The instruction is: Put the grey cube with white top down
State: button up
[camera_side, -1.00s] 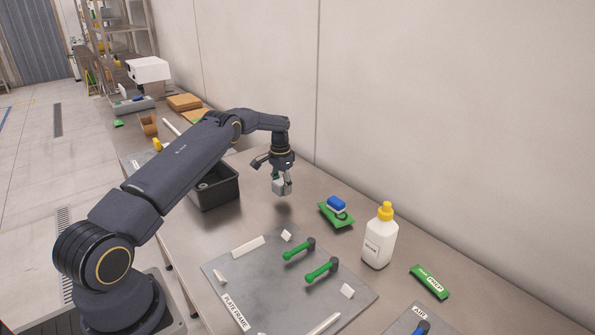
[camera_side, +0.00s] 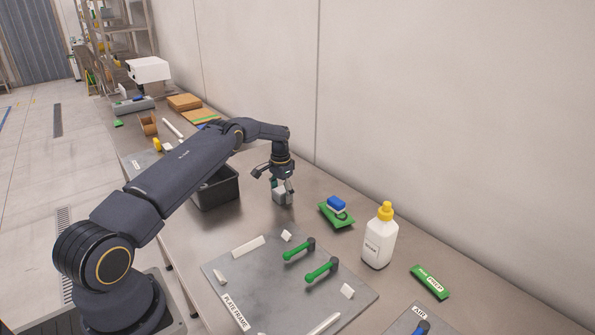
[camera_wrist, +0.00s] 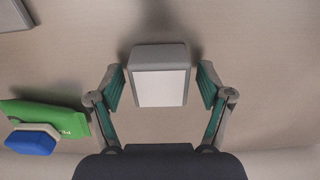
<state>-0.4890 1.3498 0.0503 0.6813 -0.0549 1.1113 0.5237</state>
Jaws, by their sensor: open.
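The grey cube with a white top (camera_side: 281,194) is on the bare metal table, between the dark bin and the green packet. In the wrist view the cube (camera_wrist: 160,76) shows its white face between my fingers, with a visible gap on each side. My gripper (camera_side: 283,186) points down over the cube in the side view. Its green-padded fingers (camera_wrist: 160,88) are open in the wrist view and do not touch the cube. The side view partly hides the cube behind the fingers.
A dark bin (camera_side: 229,193) stands left of the cube. A green packet (camera_side: 338,219) with a blue-topped block lies to the right. A grey plate (camera_side: 265,285) with green handles lies in front. Table around the cube is clear.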

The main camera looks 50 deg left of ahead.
notch_tip(320, 180, up, 12)
notch_tip(320, 180, up, 12)
jog(key=t, duration=0.1)
send_over(282, 190)
jog(key=s+d, duration=0.1)
jog(key=d, duration=0.6)
jog(key=s+d+r+t, duration=0.2)
jog(key=s+d+r, duration=0.7)
jog(key=d+r, duration=0.2)
jog(key=s+d+f+t, duration=0.1)
jog(key=s+d, duration=0.4)
jog(key=s, duration=0.6)
jog(key=s+d+f+t, duration=0.1)
jog(key=s+d, duration=0.4)
jog(key=s, duration=0.6)
jog(key=shift+s+d+f+t, duration=0.3)
jog(key=shift+d+f, duration=0.1)
jog(key=shift+f, duration=0.2)
